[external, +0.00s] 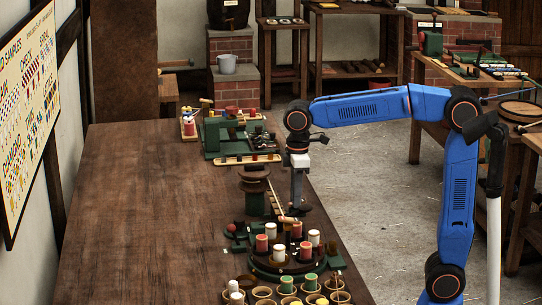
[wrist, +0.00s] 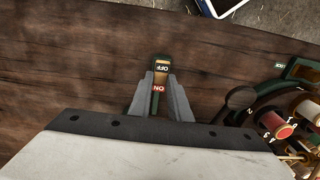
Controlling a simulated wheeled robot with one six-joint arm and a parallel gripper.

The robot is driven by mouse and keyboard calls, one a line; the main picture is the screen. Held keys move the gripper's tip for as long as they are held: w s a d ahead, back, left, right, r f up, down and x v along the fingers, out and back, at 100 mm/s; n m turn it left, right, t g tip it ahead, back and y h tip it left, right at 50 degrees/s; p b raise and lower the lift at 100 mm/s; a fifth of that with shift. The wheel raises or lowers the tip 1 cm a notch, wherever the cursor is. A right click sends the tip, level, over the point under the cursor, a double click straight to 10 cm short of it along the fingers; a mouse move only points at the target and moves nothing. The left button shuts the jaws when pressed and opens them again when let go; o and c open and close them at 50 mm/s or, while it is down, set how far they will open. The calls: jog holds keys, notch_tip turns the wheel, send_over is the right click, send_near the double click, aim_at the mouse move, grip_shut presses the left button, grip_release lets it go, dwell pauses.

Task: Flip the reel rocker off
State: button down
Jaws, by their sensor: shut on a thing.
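The reel rocker (wrist: 160,68) is a small green-framed switch with an OFF label at its far end and a red ON label at its near end. It lies between the fingers of my gripper (wrist: 160,84) in the wrist view, and the jaws are shut on it. Which end of the rocker is pressed down, I cannot tell. In the external view my gripper (external: 297,207) points straight down at the right edge of the bench, behind the round bobbin machine. The rocker cannot be made out there.
The braiding machine (external: 286,258) with red and white bobbins stands just in front of my gripper. A dark reel (external: 254,182) stands to its left and a green machine (external: 225,135) behind. The long wooden bench (external: 140,210) is clear on the left.

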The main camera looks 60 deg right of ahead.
aim_at(303, 200)
jog(key=shift+s+d+t+y, duration=0.1)
jog(key=shift+d+t+y, duration=0.05)
jog(key=shift+t+y, duration=0.15)
jog(key=c, duration=1.6)
grip_release()
jog(key=shift+c, duration=0.2)
jog(key=shift+r, duration=0.1)
notch_tip(303, 200, up, 17)
jog(key=s+d, duration=0.1)
jog(key=shift+s+d, duration=0.2)
